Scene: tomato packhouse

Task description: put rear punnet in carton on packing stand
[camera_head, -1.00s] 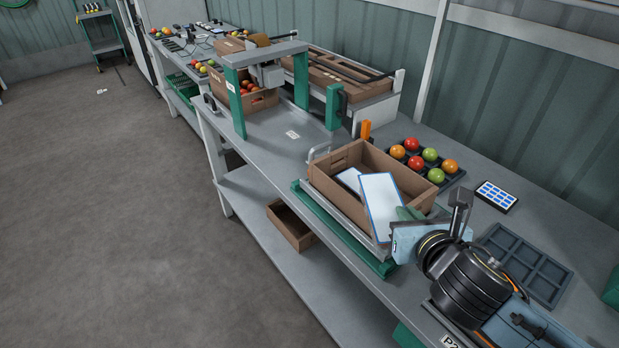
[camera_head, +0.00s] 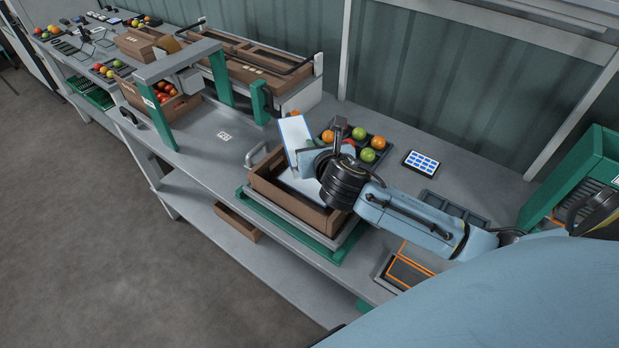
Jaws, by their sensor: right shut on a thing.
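The brown carton (camera_head: 318,217) sits on the packing stand (camera_head: 328,243), which has a green base and stands on the grey bench. My right gripper (camera_head: 305,155) is above the carton, shut on a punnet (camera_head: 293,130) with a white, blue-edged face. That punnet is steeply tilted, over the carton's far side. I take it for the rear punnet. Another pale flat-faced punnet (camera_head: 292,183) lies inside the carton, partly hidden by my gripper and wrist. My arm hides the carton's right end. My left gripper is not in view.
A dark tray of tomatoes (camera_head: 378,162) and a tablet (camera_head: 421,163) lie behind the carton. An empty dark tray (camera_head: 452,207) lies to the right, partly behind my arm. A green crate (camera_head: 575,172) stands at far right. A green-posted frame (camera_head: 157,128) stands left.

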